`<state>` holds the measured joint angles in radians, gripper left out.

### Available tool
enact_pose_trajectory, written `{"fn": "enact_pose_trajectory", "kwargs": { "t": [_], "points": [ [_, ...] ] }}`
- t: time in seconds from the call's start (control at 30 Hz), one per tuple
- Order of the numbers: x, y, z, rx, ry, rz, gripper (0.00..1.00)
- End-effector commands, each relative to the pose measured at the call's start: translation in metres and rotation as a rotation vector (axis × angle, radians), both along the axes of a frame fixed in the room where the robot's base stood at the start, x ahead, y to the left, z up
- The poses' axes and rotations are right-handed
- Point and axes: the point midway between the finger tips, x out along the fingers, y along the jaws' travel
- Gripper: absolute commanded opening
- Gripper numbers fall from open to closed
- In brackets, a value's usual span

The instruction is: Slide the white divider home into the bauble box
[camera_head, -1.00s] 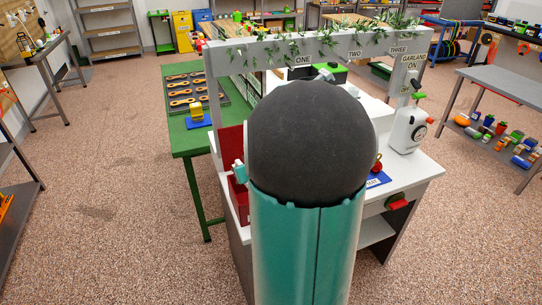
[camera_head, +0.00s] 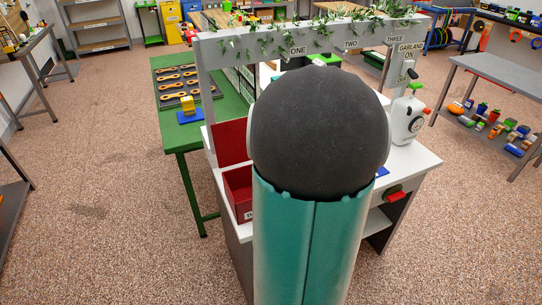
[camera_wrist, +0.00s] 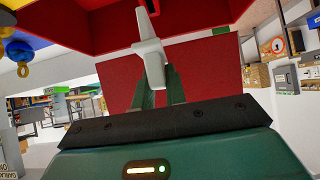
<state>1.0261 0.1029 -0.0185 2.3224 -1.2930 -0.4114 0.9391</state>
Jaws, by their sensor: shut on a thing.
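The red bauble box (camera_head: 237,190) stands at the left end of the white bench, with its red lid (camera_head: 231,142) raised. My arm hides its right side. In the wrist view, red panels (camera_wrist: 215,75) fill the space ahead of my gripper (camera_wrist: 159,80). My gripper is shut on the white divider (camera_wrist: 150,48), which shows as a pale narrow piece standing up between the two dark green fingers. It reaches up close to the red walls; I cannot tell whether it touches them or sits in a slot. In the head view, my gripper and the divider are hidden behind my arm.
A garlanded frame (camera_head: 300,42) spans the bench. A green table (camera_head: 225,110) stands left with a yellow piece (camera_head: 188,104) on it. A white dispenser (camera_head: 407,120) stands right. Open floor lies left.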

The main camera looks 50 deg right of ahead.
Motion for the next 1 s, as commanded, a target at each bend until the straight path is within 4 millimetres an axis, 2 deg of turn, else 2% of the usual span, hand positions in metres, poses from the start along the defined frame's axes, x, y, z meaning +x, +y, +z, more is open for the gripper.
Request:
{"fn": "enact_pose_trajectory", "kwargs": {
  "t": [0.5,1.0],
  "points": [
    [0.002,-0.001,-0.045,0.003,0.002,0.000,0.00],
    [0.002,-0.002,-0.052,-0.001,0.002,0.000,0.00]
  ]
}}
